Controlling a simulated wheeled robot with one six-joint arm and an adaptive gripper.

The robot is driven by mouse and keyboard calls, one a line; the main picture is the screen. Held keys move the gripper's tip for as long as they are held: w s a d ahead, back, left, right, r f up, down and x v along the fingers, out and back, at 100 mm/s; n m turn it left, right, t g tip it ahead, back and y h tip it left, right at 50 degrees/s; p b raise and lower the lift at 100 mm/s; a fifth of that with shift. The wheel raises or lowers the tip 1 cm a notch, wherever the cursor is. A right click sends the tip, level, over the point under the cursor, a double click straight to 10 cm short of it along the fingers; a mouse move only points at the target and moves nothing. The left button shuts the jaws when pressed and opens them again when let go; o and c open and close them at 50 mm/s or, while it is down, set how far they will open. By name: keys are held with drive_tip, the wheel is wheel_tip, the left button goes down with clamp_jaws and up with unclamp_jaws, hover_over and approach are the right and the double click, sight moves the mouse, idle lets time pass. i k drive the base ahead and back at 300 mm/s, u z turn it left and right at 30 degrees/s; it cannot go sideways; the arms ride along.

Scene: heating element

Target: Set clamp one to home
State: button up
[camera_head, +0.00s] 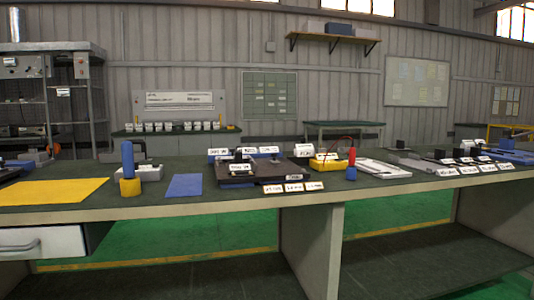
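My gripper is not in view. I cannot tell which part is clamp one, as the label text is too small to read. A dark flat fixture (281,172) with small blocks on it sits mid-bench. Several white label cards stand around it, behind, on top and along its front edge, such as the front card (273,188). At the right, a row of small black blocks (465,161) stands behind another row of white cards (447,172). Whether any of these is a clamp, and how it is set, cannot be made out.
The long bench (400,184) crosses the view. It holds a yellow mat (52,192), a blue cylinder on a yellow base (128,164), a blue mat (184,185), a red-and-blue upright tool (351,165) and a pale tray (383,169). Green floor shows below.

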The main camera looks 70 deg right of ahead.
sight(232, 151)
drive_tip(key=k, duration=0.45)
drive_tip(key=z, duration=2.1)
drive_tip(key=i, duration=0.15)
drive_tip(key=u, duration=0.1)
